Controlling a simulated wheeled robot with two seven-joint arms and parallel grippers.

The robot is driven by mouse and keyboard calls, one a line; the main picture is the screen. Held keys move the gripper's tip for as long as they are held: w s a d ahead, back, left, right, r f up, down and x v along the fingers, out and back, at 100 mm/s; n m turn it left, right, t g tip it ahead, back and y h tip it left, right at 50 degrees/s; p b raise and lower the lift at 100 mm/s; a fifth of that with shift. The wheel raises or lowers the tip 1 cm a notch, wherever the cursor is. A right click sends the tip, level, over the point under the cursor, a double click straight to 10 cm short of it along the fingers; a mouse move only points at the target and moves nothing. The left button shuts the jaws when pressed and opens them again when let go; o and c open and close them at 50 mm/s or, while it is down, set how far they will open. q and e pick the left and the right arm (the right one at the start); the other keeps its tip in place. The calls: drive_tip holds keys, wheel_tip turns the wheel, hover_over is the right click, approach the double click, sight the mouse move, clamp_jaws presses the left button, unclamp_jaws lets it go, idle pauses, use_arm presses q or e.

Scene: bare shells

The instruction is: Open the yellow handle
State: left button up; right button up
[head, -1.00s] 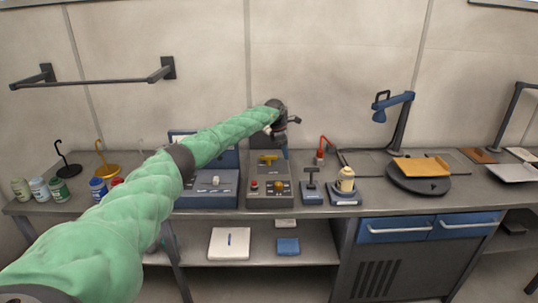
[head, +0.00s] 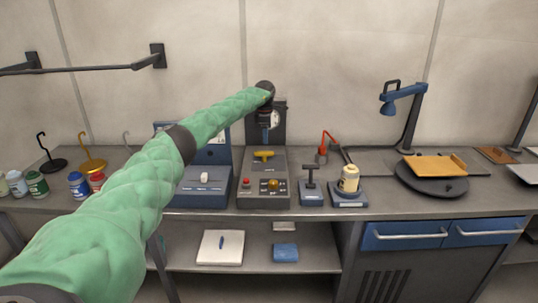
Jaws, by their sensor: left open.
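The yellow handle (head: 264,155) is a small T-shaped grip on the sloped upper face of a grey control box (head: 264,200) on the bench. The box also carries a red button (head: 246,182) and a yellow knob (head: 273,185). My left gripper (head: 266,132) is at the end of the green-sleeved arm, pointing down just above and behind the yellow handle, apart from it as far as I can tell. Its fingers are small in the picture and nothing shows between them. My right gripper is not in view.
A blue-grey box (head: 203,188) stands left of the control box. A black T-handle (head: 310,184) and a cream bottle (head: 348,180) on blue bases stand to the right. Cans stand at left.

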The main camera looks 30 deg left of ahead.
sight(264, 156)
use_arm(q)
drive_tip(key=shift+w+a, duration=0.15)
drive_tip(key=shift+a, duration=0.2)
drive_tip(key=shift+a+r, duration=0.1)
drive_tip(key=shift+r, duration=0.05)
drive_tip(key=shift+s+f, duration=0.2)
drive_tip(key=shift+f, duration=0.1)
drive_tip(key=shift+w+f+p, duration=0.1)
drive_tip(key=shift+f+p, duration=1.3)
drive_tip(key=shift+f, duration=2.15)
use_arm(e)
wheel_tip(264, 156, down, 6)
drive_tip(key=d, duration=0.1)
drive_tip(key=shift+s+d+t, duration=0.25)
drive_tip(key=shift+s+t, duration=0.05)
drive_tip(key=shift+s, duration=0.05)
use_arm(q)
clamp_jaws()
